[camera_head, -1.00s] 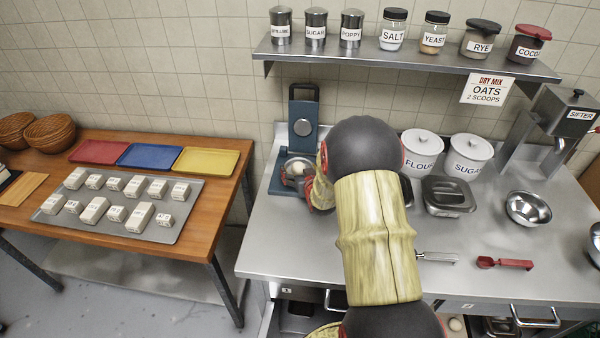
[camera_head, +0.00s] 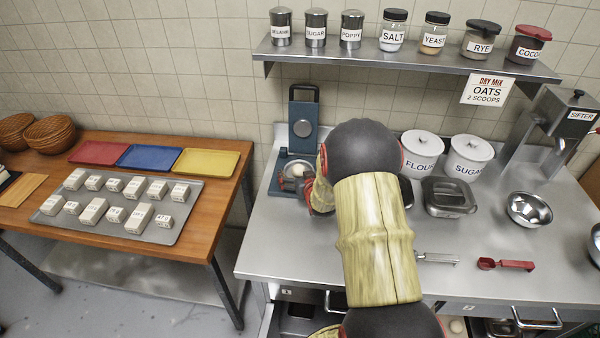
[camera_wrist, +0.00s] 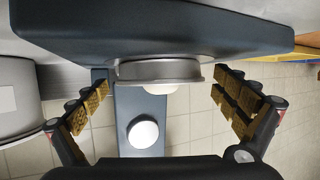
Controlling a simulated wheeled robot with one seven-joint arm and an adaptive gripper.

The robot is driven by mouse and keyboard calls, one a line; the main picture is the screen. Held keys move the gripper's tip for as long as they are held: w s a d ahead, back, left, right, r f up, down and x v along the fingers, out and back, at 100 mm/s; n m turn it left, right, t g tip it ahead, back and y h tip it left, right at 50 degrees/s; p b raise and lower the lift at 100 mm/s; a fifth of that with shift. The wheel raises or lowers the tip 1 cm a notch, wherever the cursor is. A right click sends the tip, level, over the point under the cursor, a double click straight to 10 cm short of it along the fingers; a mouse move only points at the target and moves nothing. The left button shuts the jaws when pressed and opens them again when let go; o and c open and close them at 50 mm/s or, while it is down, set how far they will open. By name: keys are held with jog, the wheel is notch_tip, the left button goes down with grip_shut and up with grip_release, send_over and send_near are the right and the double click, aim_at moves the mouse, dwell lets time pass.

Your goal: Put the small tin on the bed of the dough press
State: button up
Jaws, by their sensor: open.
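The dough press (camera_head: 304,115) stands at the back left of the steel counter, dark blue with a round silver plate on its upright. A small round silver tin (camera_wrist: 160,73) rests on the press's dark blue bed (camera_wrist: 150,28) in the wrist view, with a pale ball showing at its rim. The head view also shows the tin, with the ball in it, on the bed. My gripper (camera_wrist: 160,88) is open, with one finger on each side of the tin and a visible gap on both sides. In the head view my arm hides part of the bed's right side.
A shelf (camera_head: 400,60) of jars hangs above. A tray of labelled blocks (camera_head: 50,218) lies on the wooden table. The counter's front left is clear.

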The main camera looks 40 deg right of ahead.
jog(key=shift+r, duration=0.15)
jog(key=shift+s+a+r, duration=0.1)
jog(key=shift+s+r, duration=0.05)
jog(key=shift+s, duration=0.05)
jog(key=p+v, duration=0.2)
jog(key=v, duration=0.9)
jog(key=s+a+r+n+g+y, duration=0.1)
jog(key=a+r+n+g+y, duration=0.15)
jog(key=a+r, duration=1.25)
jog(key=s+a+r+n+g+y, duration=0.1)
jog(key=s+a+r+g, duration=0.1)
jog(key=s+a, duration=0.6)
jog(key=s+a+r+n+g+y, duration=0.2)
jog(key=s+a+r, duration=0.1)
jog(key=s+a, duration=0.6)
jog(key=shift+s+a+r, duration=0.2)
jog(key=shift+s+a, duration=0.05)
jog(key=shift+s, duration=0.8)
